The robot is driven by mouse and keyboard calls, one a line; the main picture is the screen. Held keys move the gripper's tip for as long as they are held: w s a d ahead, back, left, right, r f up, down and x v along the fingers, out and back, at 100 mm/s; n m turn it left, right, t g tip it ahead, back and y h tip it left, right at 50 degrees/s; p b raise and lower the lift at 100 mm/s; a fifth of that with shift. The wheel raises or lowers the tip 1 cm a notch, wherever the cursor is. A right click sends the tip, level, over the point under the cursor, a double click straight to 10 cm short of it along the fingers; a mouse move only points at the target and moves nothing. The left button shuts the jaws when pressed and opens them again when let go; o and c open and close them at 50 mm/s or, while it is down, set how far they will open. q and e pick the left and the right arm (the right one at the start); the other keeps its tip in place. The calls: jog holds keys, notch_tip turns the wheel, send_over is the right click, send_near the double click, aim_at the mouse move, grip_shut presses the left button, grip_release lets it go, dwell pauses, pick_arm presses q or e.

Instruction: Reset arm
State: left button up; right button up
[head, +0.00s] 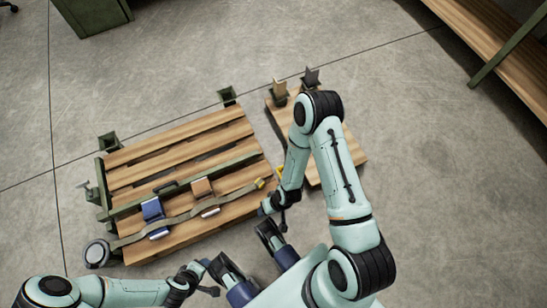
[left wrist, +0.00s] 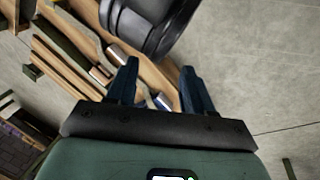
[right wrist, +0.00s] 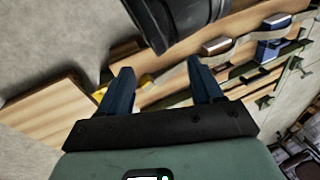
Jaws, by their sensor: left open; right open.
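In the head view, my left gripper (head: 212,278) is low in the picture, just below the near edge of the slatted wooden platform (head: 185,150). My right gripper (head: 273,215) is near the platform's lower right corner, with its arm bent high at the elbow. In the left wrist view, the left gripper (left wrist: 159,80) has its two dark blue fingers apart with nothing held between them. In the right wrist view, the right gripper (right wrist: 160,75) is likewise open and empty. Contact with the platform cannot be told.
A blue item (head: 154,212) and a brown item (head: 204,188) lie by a strap on the platform. A smaller wooden board (head: 352,147) with two upright pieces stands to the right, partly behind my right arm. A long wooden surface (head: 490,30) is upper right.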

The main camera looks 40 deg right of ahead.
jog(key=shift+s+a+r+m, duration=0.1)
jog(key=shift+s+r+m, duration=0.05)
jog(key=shift+s+r, duration=0.45)
jog(key=shift+s+r+m, duration=0.15)
jog(key=shift+s+r, duration=0.2)
jog(key=shift+s, duration=0.3)
pick_arm(q)
jog(key=s+d+r+g+p, duration=0.1)
jog(key=s+r+p, duration=0.2)
jog(key=r+p, duration=0.6)
jog(key=s+d+r+g+h+p, duration=0.1)
jog(key=s+d+r+p, duration=0.1)
jog(key=r+p, duration=0.7)
jog(key=shift+s+m+g, duration=0.3)
jog(key=shift+s+g, duration=0.1)
jog(key=shift+s, duration=0.15)
pick_arm(e)
jog(key=s+a+r+g, duration=0.1)
jog(key=s+r, duration=0.2)
jog(key=r, duration=0.6)
jog(key=s+a+r+g+y, duration=0.1)
jog(key=s+a+r, duration=0.1)
jog(key=r, duration=0.7)
jog(key=shift+s+g, duration=0.4)
jog(key=shift+s, duration=0.1)
jog(key=shift+s, duration=0.1)
